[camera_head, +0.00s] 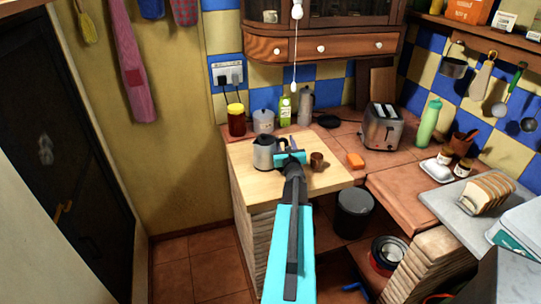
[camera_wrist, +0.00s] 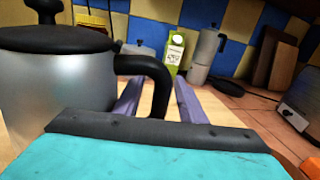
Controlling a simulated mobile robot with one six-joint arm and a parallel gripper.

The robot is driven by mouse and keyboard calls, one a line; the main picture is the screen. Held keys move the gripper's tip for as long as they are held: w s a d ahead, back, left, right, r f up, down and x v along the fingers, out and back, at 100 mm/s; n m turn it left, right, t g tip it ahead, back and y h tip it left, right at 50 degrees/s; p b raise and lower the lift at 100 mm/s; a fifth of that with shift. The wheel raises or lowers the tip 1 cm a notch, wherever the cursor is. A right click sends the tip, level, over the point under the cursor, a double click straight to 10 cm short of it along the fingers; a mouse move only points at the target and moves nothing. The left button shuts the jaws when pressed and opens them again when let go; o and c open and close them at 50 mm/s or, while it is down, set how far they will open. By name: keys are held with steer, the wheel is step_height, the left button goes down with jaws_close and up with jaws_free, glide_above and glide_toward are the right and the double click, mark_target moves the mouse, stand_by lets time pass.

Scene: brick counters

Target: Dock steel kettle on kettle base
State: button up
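The steel kettle (camera_head: 264,155), with a black lid and handle, stands upright on the light wooden board. It fills the left of the wrist view (camera_wrist: 60,95). My gripper (camera_head: 288,150) is just right of the kettle, at its handle. In the wrist view, its two purple fingers (camera_wrist: 160,108) are apart. The black handle (camera_wrist: 160,88) shows between them, the left finger inside the handle loop and the right finger outside. I see small gaps beside the handle. A flat black disc, likely the kettle base (camera_head: 328,121), lies on the tiled counter behind; it also shows in the wrist view (camera_wrist: 250,96).
A moka pot (camera_head: 305,106) and a green carton (camera_head: 285,110) stand left of the disc, a toaster (camera_head: 382,127) to its right. A brown mug (camera_head: 317,161) is close right of my gripper. An orange block (camera_head: 355,160) lies beyond it.

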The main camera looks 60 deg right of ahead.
stand_by(0.3)
jaws_close()
steer(key=shift+r, duration=0.1)
stand_by(1.2)
